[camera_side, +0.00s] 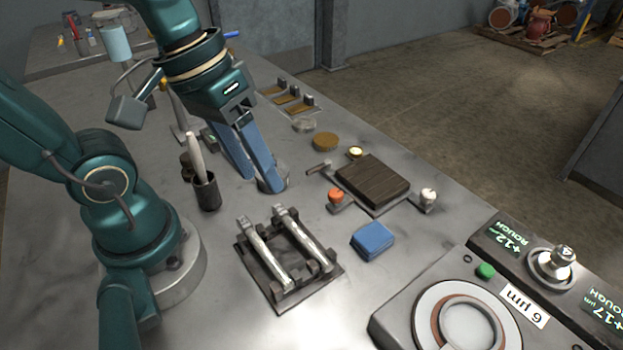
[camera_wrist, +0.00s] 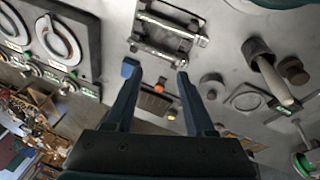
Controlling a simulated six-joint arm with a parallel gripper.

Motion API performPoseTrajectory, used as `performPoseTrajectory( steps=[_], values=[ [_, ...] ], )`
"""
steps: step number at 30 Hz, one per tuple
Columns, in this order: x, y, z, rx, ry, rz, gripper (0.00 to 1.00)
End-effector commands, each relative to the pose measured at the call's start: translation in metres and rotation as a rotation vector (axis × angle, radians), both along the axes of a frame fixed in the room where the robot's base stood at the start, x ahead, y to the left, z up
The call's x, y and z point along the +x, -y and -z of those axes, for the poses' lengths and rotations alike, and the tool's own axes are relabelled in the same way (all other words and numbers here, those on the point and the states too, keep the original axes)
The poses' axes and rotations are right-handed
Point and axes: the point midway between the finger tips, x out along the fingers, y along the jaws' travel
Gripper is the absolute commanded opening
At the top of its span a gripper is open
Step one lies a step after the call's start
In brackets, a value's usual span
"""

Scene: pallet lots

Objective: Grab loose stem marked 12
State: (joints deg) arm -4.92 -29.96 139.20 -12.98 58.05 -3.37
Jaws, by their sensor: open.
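Two pale metal bars, left (camera_side: 264,252) and right (camera_side: 305,240), lie on a dark rack (camera_side: 273,297) on the bench; they may be stems, but I read no number on them. The rack shows at the top of the wrist view (camera_wrist: 172,33). A short metal stem (camera_side: 563,256) stands upright in a round seat at the right, its top marked with what looks like 4. I see no stem clearly marked 12; only a display (camera_side: 508,238) reads +12 ROUGH. My gripper (camera_side: 261,182) is open and empty, pointing down behind the rack; its fingers also show in the wrist view (camera_wrist: 158,72).
A dark cup (camera_side: 207,193) with a pale handle stands left of my gripper. A wooden block (camera_side: 372,180), an orange knob (camera_side: 336,195) and a blue box (camera_side: 373,241) lie to the right. A ring gauge station (camera_side: 392,325) fills the front right.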

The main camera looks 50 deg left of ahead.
Motion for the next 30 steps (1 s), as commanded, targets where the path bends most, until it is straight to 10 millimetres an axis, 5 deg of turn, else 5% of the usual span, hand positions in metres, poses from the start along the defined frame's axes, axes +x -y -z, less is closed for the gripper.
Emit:
performPoseTrajectory(
  steps=[18, 30],
  values=[
    [0.045, -0.013, 0.063, -0.651, -0.762, -0.729, 0.54],
    [0.045, -0.036, 0.102, -0.907, -0.994, -1.001, 0.54]
  ],
)
